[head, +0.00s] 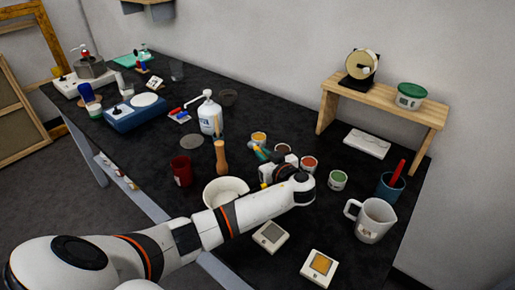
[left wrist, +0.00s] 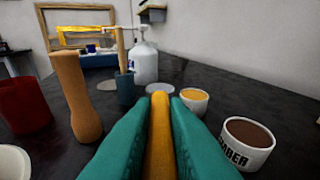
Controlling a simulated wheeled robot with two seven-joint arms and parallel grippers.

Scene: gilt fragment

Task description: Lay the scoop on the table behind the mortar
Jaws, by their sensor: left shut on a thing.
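My left gripper (head: 261,153) is over the middle of the black table, and its teal fingers show in the left wrist view (left wrist: 160,130). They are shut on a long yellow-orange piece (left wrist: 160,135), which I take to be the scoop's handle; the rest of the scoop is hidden. The mortar (head: 226,191) is a white bowl, partly behind my left forearm; a white rim at the lower left of the wrist view (left wrist: 12,163) looks like it. A tan wooden pestle-like piece (head: 221,157) stands upright behind the mortar, left of the gripper (left wrist: 80,100). My right gripper is not in view.
A red cup (head: 181,171) stands left of the mortar. A white pump bottle (head: 210,116) stands farther back. Paint pots, including yellow (head: 259,137), brown (left wrist: 247,145) and green (head: 338,181), stand near the gripper. A white mug (head: 372,222) is at right. Bare table lies around the grey disc (head: 192,141).

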